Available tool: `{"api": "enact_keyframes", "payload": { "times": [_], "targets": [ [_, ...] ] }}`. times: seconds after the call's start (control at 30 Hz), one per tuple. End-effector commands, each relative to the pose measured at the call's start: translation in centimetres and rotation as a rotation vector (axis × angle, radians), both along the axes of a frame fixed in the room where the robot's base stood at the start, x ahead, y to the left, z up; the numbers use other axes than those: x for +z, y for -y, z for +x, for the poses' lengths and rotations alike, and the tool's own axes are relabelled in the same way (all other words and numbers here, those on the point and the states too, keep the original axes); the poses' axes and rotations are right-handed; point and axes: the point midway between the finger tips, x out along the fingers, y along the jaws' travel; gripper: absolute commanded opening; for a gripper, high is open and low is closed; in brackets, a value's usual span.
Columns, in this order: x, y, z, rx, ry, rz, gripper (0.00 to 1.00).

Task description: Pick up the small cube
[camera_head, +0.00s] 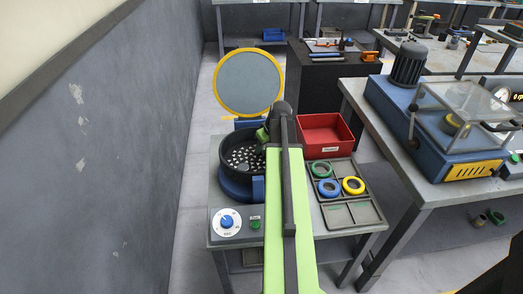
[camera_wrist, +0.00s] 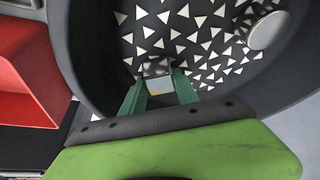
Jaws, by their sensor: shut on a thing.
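In the wrist view, the two green fingers of my gripper (camera_wrist: 159,78) reach over a dark bowl (camera_wrist: 80,48) patterned with white triangles. They are shut on a small grey cube (camera_wrist: 155,66), which is partly hidden by the fingers. A small yellowish patch shows between the fingers; I cannot tell what it belongs to. In the head view, my gripper (camera_head: 262,135) is at the right side of the black bowl (camera_head: 212,162), and the cube cannot be made out there. I cannot tell whether the cube touches the bowl floor.
A red bin (camera_head: 326,119) stands right of the bowl. Before it, a grey tray (camera_head: 348,213) holds green, blue and yellow rings. A yellow-rimmed disc (camera_head: 248,82) stands behind the bowl. A blue dial (camera_head: 227,221) is at the front. A covered blue machine (camera_head: 390,110) stands on the right bench.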

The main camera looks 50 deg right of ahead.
Motion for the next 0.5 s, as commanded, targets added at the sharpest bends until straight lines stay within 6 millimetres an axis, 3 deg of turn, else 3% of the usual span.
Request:
{"api": "enact_keyframes", "payload": {
  "times": [0.17, 0.5],
  "targets": [
    [1.5, 0.0, 0.0, 0.0, 0.0, 0.0, 0.0],
    [8.4, 0.0, 0.0, 0.0, 0.0, 0.0, 0.0]
  ]
}}
